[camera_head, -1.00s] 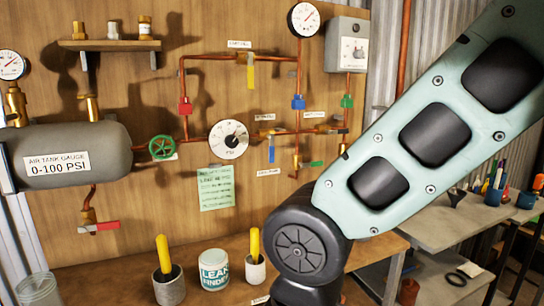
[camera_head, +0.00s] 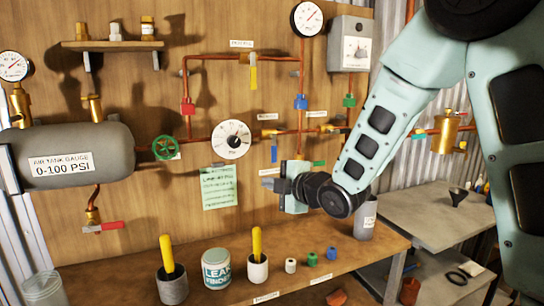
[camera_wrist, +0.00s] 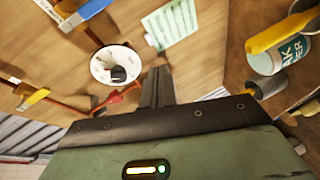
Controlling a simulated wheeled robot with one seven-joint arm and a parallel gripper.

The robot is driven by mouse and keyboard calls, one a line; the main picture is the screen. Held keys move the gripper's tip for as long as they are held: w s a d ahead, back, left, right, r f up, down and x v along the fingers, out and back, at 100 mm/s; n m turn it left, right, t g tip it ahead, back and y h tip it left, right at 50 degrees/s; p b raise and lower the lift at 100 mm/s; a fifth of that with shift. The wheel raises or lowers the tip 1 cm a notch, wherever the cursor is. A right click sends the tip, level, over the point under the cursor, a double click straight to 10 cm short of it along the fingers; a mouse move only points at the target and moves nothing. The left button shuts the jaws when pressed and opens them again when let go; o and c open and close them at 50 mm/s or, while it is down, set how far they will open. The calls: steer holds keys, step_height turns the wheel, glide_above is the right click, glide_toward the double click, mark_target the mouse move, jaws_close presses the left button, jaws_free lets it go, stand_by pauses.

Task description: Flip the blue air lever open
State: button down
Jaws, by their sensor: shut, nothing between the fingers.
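The blue air lever (camera_head: 274,152) hangs straight down from its valve on the copper pipe, right of the large white dial. In the wrist view a blue handle (camera_wrist: 86,12) lies at the top left, cut by the edge. My gripper (camera_head: 266,178) is in front of the board, just below the blue lever and right of the green paper, with its fingers pointing left. Its fingers show together and empty in the wrist view (camera_wrist: 157,78). The gap in depth between gripper and board cannot be told.
The white dial (camera_head: 231,139), green paper (camera_head: 219,187) and yellow lever (camera_head: 253,76) are near. Below, the bench holds a leak finder can (camera_head: 216,268), yellow-handled brushes in pots (camera_head: 257,262) and a grey cup (camera_head: 366,218). Red (camera_head: 103,227) and green (camera_head: 319,163) levers are nearby.

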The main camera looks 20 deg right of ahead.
mark_target(273, 148)
steer(key=d+r+n+t, duration=0.1)
steer(key=w+d+r+n, duration=0.1)
steer(key=d+r+n+t, duration=0.1)
steer(key=d, duration=0.1)
steer(key=shift+w+t+y, duration=0.25)
steer(key=shift+t+y, duration=0.05)
steer(key=shift+y, duration=0.1)
steer(key=p+x, duration=0.4)
steer(key=x, duration=0.6)
steer(key=d+p, duration=0.1)
steer(key=d, duration=0.3)
steer(key=shift+p, duration=0.4)
steer(key=shift+d+f+b, duration=0.15)
steer(key=shift+b, duration=0.2)
